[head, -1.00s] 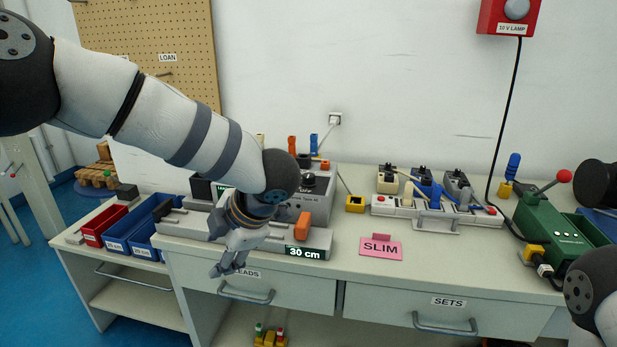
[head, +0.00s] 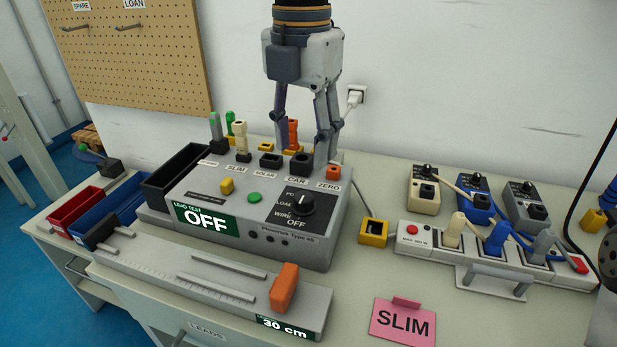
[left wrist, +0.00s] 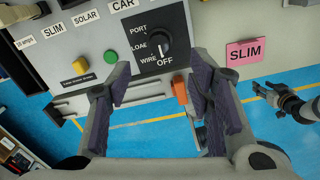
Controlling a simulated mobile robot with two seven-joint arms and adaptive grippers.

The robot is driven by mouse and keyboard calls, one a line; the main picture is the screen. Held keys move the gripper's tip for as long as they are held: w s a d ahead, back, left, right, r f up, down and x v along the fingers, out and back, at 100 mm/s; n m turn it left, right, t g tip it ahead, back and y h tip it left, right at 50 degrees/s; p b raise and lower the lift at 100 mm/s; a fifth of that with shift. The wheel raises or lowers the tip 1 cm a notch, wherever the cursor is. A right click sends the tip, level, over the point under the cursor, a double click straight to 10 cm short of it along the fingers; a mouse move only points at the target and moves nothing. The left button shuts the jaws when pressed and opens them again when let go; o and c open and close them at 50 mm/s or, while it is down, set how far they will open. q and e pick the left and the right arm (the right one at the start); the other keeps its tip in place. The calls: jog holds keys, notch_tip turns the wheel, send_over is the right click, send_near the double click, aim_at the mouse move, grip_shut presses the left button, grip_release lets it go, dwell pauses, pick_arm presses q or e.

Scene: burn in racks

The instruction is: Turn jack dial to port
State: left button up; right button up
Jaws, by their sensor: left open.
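The jack dial (head: 300,204) is a black round knob on the front of the grey lead tester (head: 330,232). Its white mark points down toward OFF, and the tester's display reads OFF. In the left wrist view the dial (left wrist: 158,46) shows with PORT, LOAD, WIRE and OFF printed around its left and lower sides. My left gripper (head: 305,150) points down above the back of the tester, behind the dial, fingers apart and empty. In the left wrist view its fingers (left wrist: 163,92) spread to either side below the dial, not touching it.
Colored plugs (head: 240,135) stand up along the tester's top row. An orange block (head: 284,288) sits on the ruler bench in front. A pink SLIM card (head: 403,322) and a power strip (head: 470,252) lie to the right. Bare tabletop lies between.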

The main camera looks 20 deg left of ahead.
aim_at(304, 196)
pick_arm(q)
notch_tip(304, 196, down, 9)
jog(key=shift+f, duration=0.2)
jog(key=shift+w, duration=0.1)
grip_shut()
